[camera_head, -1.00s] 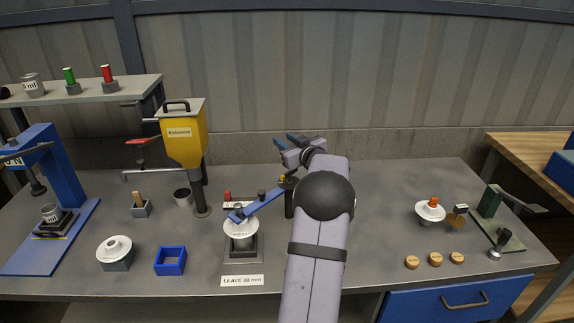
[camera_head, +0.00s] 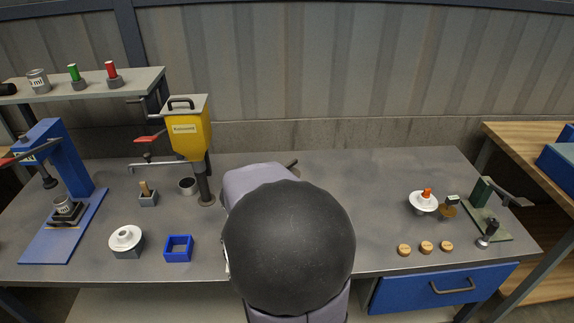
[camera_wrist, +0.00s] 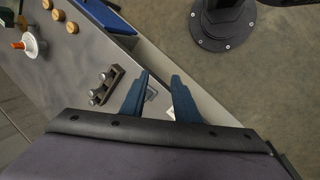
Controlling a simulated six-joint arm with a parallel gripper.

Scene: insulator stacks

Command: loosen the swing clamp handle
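The swing clamp and its handle are hidden behind my arm in the head view. A small dark rod end (camera_head: 293,163) shows above my arm; I cannot tell if it belongs to the clamp. My gripper (camera_wrist: 161,76) shows in the wrist view with its two blue fingers apart and nothing seen held. It points toward the bench's front edge from above. Small white and grey pieces lie behind the fingers, partly covered, and I cannot tell what they are. My gripper is hidden in the head view.
A blue square frame (camera_head: 178,249) and a white insulator (camera_head: 126,238) stand left of my arm. A yellow dispenser (camera_head: 187,135) stands behind them. Wooden discs (camera_head: 426,247) and an orange-tipped insulator (camera_head: 424,203) are right. A grey block with knobs (camera_wrist: 106,85) lies near my fingers.

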